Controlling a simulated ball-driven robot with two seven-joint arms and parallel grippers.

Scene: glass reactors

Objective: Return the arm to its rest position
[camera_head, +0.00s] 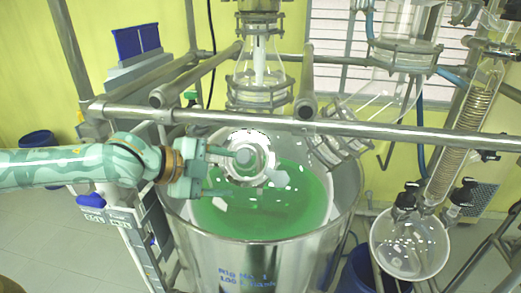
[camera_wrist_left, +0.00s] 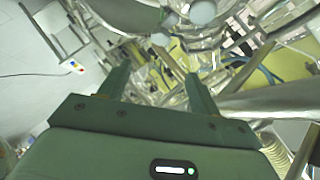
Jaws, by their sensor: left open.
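My left arm (camera_head: 75,166) comes in from the left in the head view, in mint green with a copper-coloured wrist ring. My right gripper is in neither view.
A horizontal metal rail (camera_head: 400,130) runs just above the gripper. Glassware (camera_head: 260,75) hangs over the vessel. A round glass flask (camera_head: 410,245) with black valves is at the right.

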